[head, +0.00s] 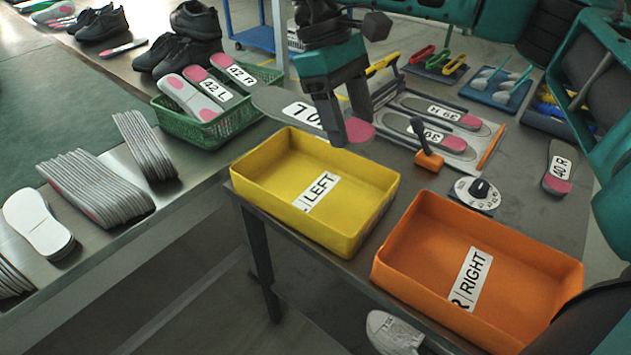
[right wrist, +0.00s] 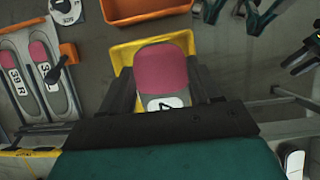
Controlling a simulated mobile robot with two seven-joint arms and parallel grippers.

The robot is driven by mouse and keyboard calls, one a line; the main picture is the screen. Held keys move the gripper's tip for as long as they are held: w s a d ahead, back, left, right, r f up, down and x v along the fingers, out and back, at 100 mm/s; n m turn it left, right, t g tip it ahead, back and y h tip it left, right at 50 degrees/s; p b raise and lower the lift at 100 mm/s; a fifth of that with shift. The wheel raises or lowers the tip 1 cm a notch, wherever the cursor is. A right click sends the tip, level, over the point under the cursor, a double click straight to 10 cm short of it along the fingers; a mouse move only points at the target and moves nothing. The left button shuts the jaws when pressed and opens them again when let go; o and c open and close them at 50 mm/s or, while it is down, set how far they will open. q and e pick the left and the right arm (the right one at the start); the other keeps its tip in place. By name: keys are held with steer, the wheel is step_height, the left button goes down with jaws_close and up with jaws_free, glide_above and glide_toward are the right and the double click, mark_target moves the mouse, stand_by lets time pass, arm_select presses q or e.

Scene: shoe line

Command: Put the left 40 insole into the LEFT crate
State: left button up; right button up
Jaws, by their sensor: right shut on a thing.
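The left 40 insole (head: 301,113), grey with a pink end and a white label, is held in my right gripper (head: 342,125). The label is partly covered by the fingers in the head view. In the right wrist view the insole's pink end (right wrist: 163,68) lies between the two dark fingers, over part of the yellow crate. The yellow LEFT crate (head: 275,214) stands on the table corner and looks empty. The insole is just beyond its back rim in the head view.
The orange RIGHT crate (head: 405,280) stands right of the yellow one, empty. A 40 R insole (head: 559,168) lies at the right. A green basket (head: 190,130) stands left.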

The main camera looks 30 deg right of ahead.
steer(key=shift+w+d+r, duration=0.15)
steer(key=shift+w+d, duration=0.05)
steer(key=shift+d, duration=0.05)
steer(key=shift+w+d+f, duration=0.1)
steer(key=shift+f, duration=0.1)
steer(key=b, duration=0.4)
glide_above(348, 220)
steer(key=w, duration=0.1)
step_height(348, 220, down, 6)
arm_select(q)
steer(key=f, duration=0.3)
steer(key=f+b, duration=0.1)
steer(key=f, duration=0.1)
steer(key=shift+w+d, duration=0.25)
steer(key=shift+d, duration=0.05)
arm_select(e)
steer(key=f, duration=1.3)
steer(key=shift+w+a+f, duration=0.15)
steer(key=shift+a, duration=0.15)
steer(key=shift+f, duration=0.15)
arm_select(q)
steer(key=shift+w+f, duration=0.1)
arm_select(e)
steer(key=o, duration=1)
